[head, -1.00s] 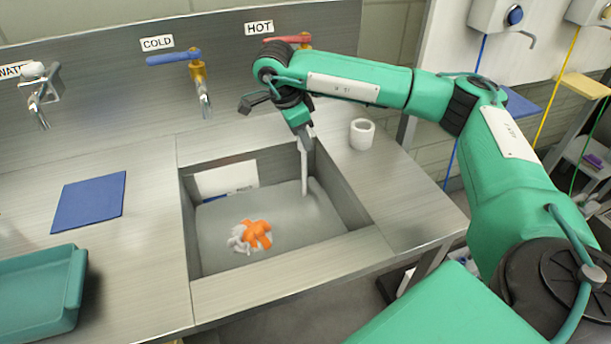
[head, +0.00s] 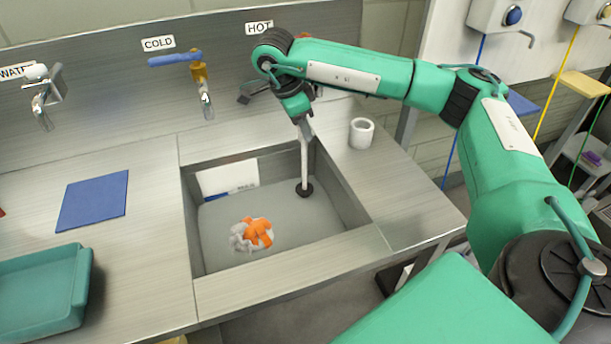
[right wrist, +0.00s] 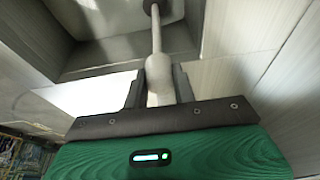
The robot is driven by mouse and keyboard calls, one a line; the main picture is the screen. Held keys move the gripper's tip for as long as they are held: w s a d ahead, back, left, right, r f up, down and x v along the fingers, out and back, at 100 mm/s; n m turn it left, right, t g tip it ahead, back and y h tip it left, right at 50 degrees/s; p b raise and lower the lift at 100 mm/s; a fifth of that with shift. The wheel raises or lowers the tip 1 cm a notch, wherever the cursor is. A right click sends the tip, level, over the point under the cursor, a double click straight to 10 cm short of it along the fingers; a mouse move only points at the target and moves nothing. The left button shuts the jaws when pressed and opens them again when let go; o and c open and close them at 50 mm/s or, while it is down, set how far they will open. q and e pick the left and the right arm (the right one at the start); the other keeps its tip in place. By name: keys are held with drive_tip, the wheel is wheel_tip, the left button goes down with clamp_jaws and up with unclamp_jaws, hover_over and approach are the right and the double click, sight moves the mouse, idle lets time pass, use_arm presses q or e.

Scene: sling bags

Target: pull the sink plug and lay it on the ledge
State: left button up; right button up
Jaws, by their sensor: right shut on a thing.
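The sink plug is a pale upright rod (head: 305,165) with a black disc (head: 304,189) at its lower end. It stands over the back right of the steel sink (head: 275,205). My right gripper (head: 304,124) is shut on the top of the rod. The right wrist view shows the pale handle (right wrist: 160,82) between the two fingers, with the disc (right wrist: 152,5) at the far end. The whole disc shows, but I cannot tell how far it is above the grey sink surface. The steel ledge (head: 290,276) runs around the sink. My left gripper is not in view.
An orange and white bundle (head: 257,234) lies in the sink. A blue mat (head: 93,201) and a teal tray (head: 45,295) lie to the left. Taps stand behind.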

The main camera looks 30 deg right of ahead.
drive_tip(key=shift+r+p, duration=1.2)
drive_tip(key=shift+r, duration=0.85)
